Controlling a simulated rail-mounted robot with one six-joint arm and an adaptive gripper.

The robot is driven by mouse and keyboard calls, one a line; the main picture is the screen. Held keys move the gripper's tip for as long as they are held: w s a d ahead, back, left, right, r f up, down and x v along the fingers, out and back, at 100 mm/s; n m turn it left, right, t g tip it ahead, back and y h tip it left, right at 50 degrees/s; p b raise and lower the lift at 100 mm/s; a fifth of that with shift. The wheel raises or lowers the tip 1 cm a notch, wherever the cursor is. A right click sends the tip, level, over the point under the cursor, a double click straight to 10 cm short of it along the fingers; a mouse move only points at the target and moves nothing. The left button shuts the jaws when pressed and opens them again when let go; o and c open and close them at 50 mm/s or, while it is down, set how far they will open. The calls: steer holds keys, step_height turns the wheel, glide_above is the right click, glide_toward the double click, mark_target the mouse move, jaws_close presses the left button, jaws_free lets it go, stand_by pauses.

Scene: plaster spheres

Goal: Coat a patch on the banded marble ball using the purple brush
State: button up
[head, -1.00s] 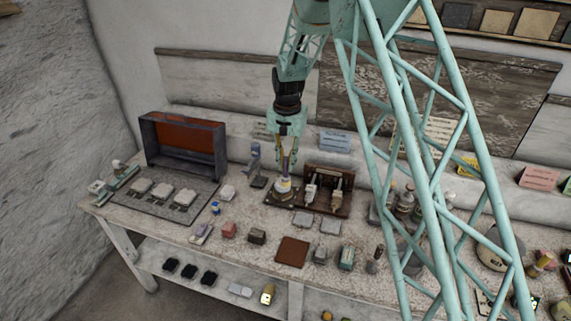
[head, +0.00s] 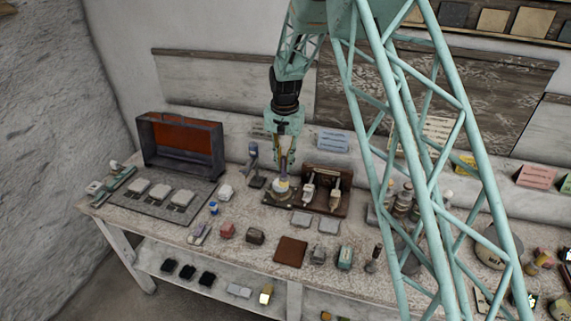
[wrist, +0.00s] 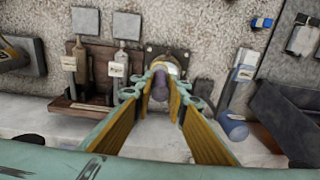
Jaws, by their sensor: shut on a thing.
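My gripper (head: 285,150) points down over the back middle of the bench. Its fingers (wrist: 161,98) are shut on the purple brush (wrist: 160,86), whose purple end shows between the fingertips in the wrist view. Right below is a pale, yellowish banded ball (head: 281,187) on a dark square stand (head: 270,198). The ball also shows partly behind the brush in the wrist view (wrist: 172,68). The brush's bristles are hidden, and I cannot tell whether they touch the ball. No coated patch can be made out.
A lamp-like blue-grey device (head: 255,165) stands close left. Grey slabs (head: 302,219) and a brown square (head: 290,251) lie in front. An open red-lined case (head: 180,145) stands at the left.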

steer(key=shift+a+r, duration=0.15)
steer(key=shift+a, duration=0.15)
steer(key=shift+w+a, duration=0.15)
steer(key=shift+w+a+r, duration=0.15)
steer(key=shift+a+r, duration=0.1)
steer(key=shift+a, duration=0.25)
steer(key=shift+w+f, duration=0.2)
steer(key=shift+f, duration=0.1)
stand_by(0.8)
steer(key=shift+d, duration=0.1)
steer(key=shift+s+d+f+b, duration=0.25)
steer(key=shift+s+d+b, duration=0.1)
steer(key=shift+d, duration=0.15)
steer(key=shift+c, duration=0.2)
steer(key=shift+d, duration=0.1)
steer(key=shift+s+d+f, duration=0.25)
steer(key=shift+s+d, duration=0.05)
steer(key=shift+d, duration=0.25)
jaws_close()
